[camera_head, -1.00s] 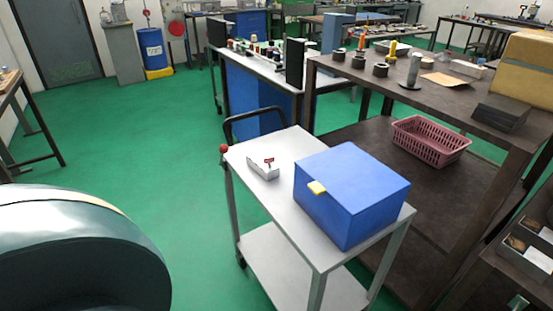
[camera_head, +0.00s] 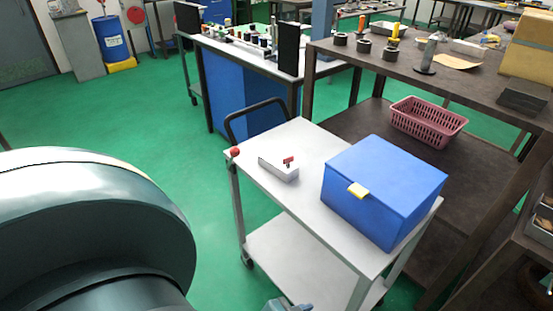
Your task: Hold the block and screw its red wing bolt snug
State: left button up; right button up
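The block (camera_head: 275,168) is a small light grey piece lying on the top of the cart (camera_head: 318,143), left of a blue box. Its red wing bolt (camera_head: 288,161) stands up near the right end of the block. How far the bolt is screwed in is too small to tell. No gripper is at the block.
The blue box (camera_head: 379,188) with a yellow latch takes the cart's right half. A red knob (camera_head: 235,152) and a black handle are at the cart's far left corner. A dark workbench (camera_head: 400,66) with a pink basket (camera_head: 428,121) below stands behind. Green floor is free at left.

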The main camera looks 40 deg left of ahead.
aim_at(287, 161)
jog(key=k+j, duration=0.1)
jog(key=j, duration=0.35)
jog(key=k+j+z, duration=0.1)
jog(key=j, duration=0.3)
jog(key=k+j, duration=0.1)
jog(key=j, duration=0.3)
jog(key=k+j+z, duration=0.1)
jog(key=j, duration=0.35)
jog(key=k+j, duration=0.1)
jog(key=j, duration=0.3)
